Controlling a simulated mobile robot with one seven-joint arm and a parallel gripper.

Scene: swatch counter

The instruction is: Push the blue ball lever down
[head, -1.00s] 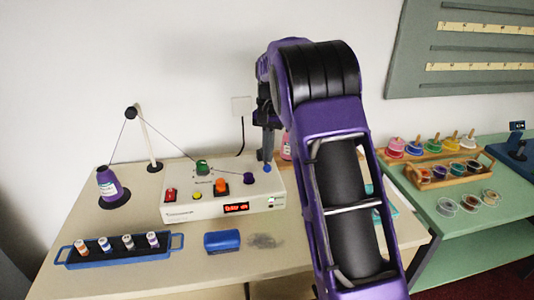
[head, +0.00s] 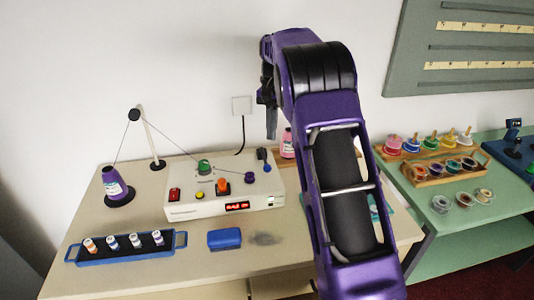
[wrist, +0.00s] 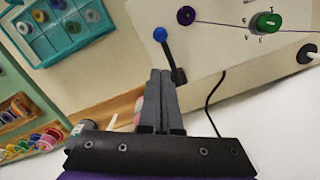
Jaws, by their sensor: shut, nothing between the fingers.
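The blue ball (head: 267,168) of the lever is at the right end of the white box's (head: 205,207) top. Its black stem (head: 262,155) runs from the back of the box, and the ball is at the stem's near end. In the wrist view the blue ball (wrist: 160,34) and dark stem (wrist: 170,58) lie just beyond the fingertips. My gripper (head: 271,137) is shut and empty, above and behind the lever, fingers pointing down. It also shows in the wrist view (wrist: 160,73). The fingers appear clear of the ball.
The box carries a green knob (head: 203,167), an orange lever (head: 222,187), a purple knob (head: 249,177) and a red switch (head: 174,195). A thread runs across from a purple cone (head: 113,183). A pink bottle (head: 287,143) stands behind, right of the gripper.

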